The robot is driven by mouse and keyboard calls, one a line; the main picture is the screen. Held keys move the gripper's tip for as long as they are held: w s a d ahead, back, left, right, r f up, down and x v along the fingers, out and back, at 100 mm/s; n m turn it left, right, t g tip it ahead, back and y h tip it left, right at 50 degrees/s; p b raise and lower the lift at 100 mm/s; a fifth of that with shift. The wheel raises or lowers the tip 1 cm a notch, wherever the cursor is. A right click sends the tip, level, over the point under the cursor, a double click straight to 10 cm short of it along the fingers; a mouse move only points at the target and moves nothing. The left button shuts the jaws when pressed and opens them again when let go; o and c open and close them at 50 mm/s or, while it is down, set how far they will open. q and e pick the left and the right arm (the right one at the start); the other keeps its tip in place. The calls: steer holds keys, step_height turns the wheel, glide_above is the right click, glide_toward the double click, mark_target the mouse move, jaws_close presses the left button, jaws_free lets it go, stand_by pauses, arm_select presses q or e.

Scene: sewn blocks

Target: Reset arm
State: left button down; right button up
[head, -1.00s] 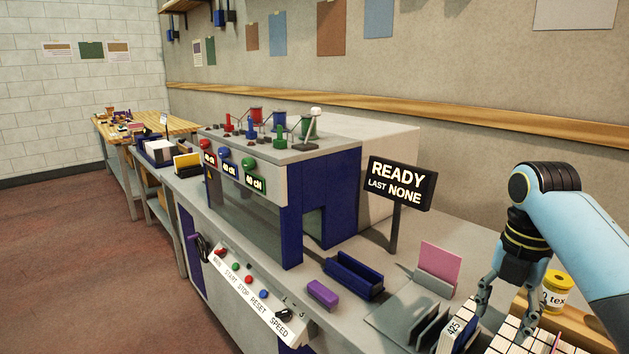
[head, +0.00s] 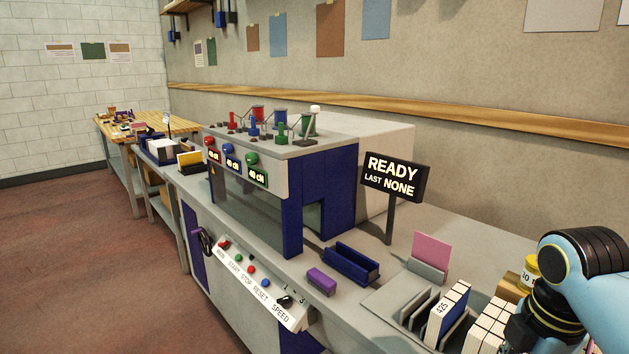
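My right arm comes in from the right edge. My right gripper (head: 548,322) is at the lower right, pointing down, beside the white blocks. Its fingers are hidden or cut off by the bottom edge, so its opening and any hold cannot be seen. My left gripper is not in view.
A machine with a blue frame (head: 330,200) stands mid-bench, with a sign (head: 395,178) reading READY, LAST NONE. A blue tray (head: 350,265), a purple block (head: 321,281), a pink card (head: 431,252) and a yellow-labelled jar (head: 530,268) are nearby. A control panel (head: 260,285) slopes along the front.

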steer(key=s+a+r+m+t, duration=0.1)
steer(key=s+r+m, duration=0.1)
steer(key=s+m, duration=0.7)
steer(key=s+a+r+m+t, duration=0.1)
steer(key=s+r+m+t, duration=0.1)
steer(key=s+m, duration=0.65)
step_height(320, 180, down, 37)
steer(key=s+d+g+b, duration=0.2)
steer(key=b, duration=0.8)
arm_select(q)
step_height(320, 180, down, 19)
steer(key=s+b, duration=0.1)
steer(key=b, duration=0.7)
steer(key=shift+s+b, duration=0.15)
steer(key=shift+b, duration=0.25)
arm_select(e)
steer(key=s+f, duration=0.9)
steer(key=f, duration=0.3)
steer(key=s+d+f+g, duration=0.1)
steer(key=s+f, duration=0.9)
steer(key=f, duration=0.2)
steer(key=shift+f, duration=0.2)
